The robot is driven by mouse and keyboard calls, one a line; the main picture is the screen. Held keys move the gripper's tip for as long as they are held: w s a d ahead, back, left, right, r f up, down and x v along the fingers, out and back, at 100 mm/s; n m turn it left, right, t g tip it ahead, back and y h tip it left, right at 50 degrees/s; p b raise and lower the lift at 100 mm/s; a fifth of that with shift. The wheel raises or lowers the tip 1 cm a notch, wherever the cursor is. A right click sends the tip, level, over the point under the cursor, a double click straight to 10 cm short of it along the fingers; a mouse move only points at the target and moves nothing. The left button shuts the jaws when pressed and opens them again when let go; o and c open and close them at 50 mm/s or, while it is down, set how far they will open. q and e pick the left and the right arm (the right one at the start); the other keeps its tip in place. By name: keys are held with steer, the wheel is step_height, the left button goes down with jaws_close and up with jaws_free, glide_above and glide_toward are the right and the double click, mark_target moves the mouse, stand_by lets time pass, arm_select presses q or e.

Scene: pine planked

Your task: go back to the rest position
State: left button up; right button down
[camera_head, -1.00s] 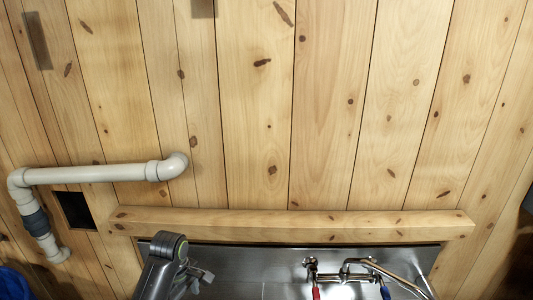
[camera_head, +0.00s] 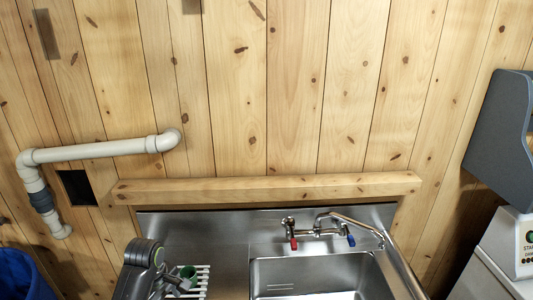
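My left arm comes in at the bottom left, in front of the steel sink unit. Its gripper (camera_head: 178,283) is small and partly hidden by the arm's grey wrist, over the left part of the counter. A green round item (camera_head: 188,272) shows right beside the fingers. I cannot tell whether the fingers touch it or whether they are open. My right gripper is out of view.
A steel sink (camera_head: 318,276) has a tap (camera_head: 318,228) with red and blue handles. A white slatted rack (camera_head: 201,279) lies left of the basin. A blue bin (camera_head: 20,276) stands at far left, a grey machine (camera_head: 500,135) at right. A wooden ledge (camera_head: 265,188) runs behind.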

arm_select(q)
steer(key=s+a+f+m+t, duration=0.1)
steer(key=s+f+m, duration=0.2)
steer(key=s, duration=0.4)
steer(key=s+a+f+m+t, duration=0.1)
steer(key=s+a+f+m, duration=0.15)
steer(key=s, duration=0.45)
steer(key=s+a+r+m+t+y, duration=0.15)
steer(key=s+r+m, duration=0.25)
steer(key=s+m, duration=0.65)
step_height(320, 180, down, 32)
steer(key=s+a+n+g+b, duration=0.1)
steer(key=s+n+g+b, duration=0.15)
steer(key=b, duration=0.55)
steer(key=s+f+b, duration=0.3)
steer(key=s+f, duration=0.4)
steer(key=f, duration=0.4)
steer(key=s+d+f+b, duration=0.1)
steer(key=s+f+b, duration=0.2)
steer(key=s+f, duration=0.5)
step_height(320, 180, down, 4)
steer(key=shift+r+n, duration=0.15)
steer(key=shift+n, duration=0.2)
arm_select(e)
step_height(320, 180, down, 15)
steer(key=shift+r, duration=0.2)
